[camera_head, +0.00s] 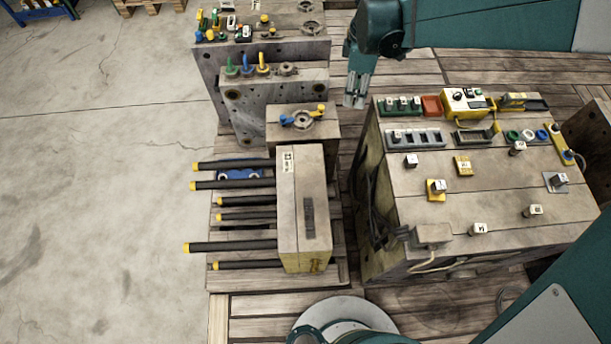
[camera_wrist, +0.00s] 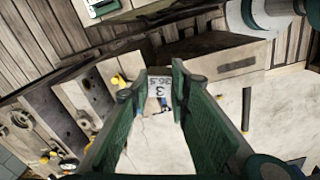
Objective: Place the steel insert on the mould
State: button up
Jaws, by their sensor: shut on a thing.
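My gripper (camera_head: 356,100) hangs above the gap between the two groups of blocks, left of the broad right-hand block's back corner. In the wrist view its green fingers (camera_wrist: 155,108) are closed on a small pale piece (camera_wrist: 159,86) with dark digits, which I take for the steel insert. The held piece is hard to make out in the head view. I cannot tell for sure which block is the mould; a long upright block (camera_head: 303,170) with dark rods sticking out to the left stands at centre, and the broad block (camera_head: 450,215) at right carries several small labelled pieces.
Steel plates (camera_head: 270,95) with coloured eyebolts stand at the back left. A small block (camera_head: 285,135) with a ring and blue and yellow parts is in front of them. Trays (camera_head: 415,138) and a yellow device (camera_head: 466,101) line the broad block's back. Concrete floor lies left.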

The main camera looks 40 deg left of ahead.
jog(key=s+a+n, duration=0.4)
jog(key=s+a, duration=0.7)
jog(key=s, duration=0.4)
send_over(295, 159)
notch_tip(295, 159, down, 16)
jog(key=shift+s+f+b, duration=0.15)
jog(key=shift+f+b, duration=0.15)
jog(key=shift+f, duration=0.55)
jog(key=shift+f, duration=0.15)
jog(key=shift+f+b, duration=0.85)
jog(key=shift+f, duration=2.15)
jog(key=shift+f+b, duration=0.5)
jog(key=shift+f, duration=1.4)
jog(key=shift+f, duration=0.15)
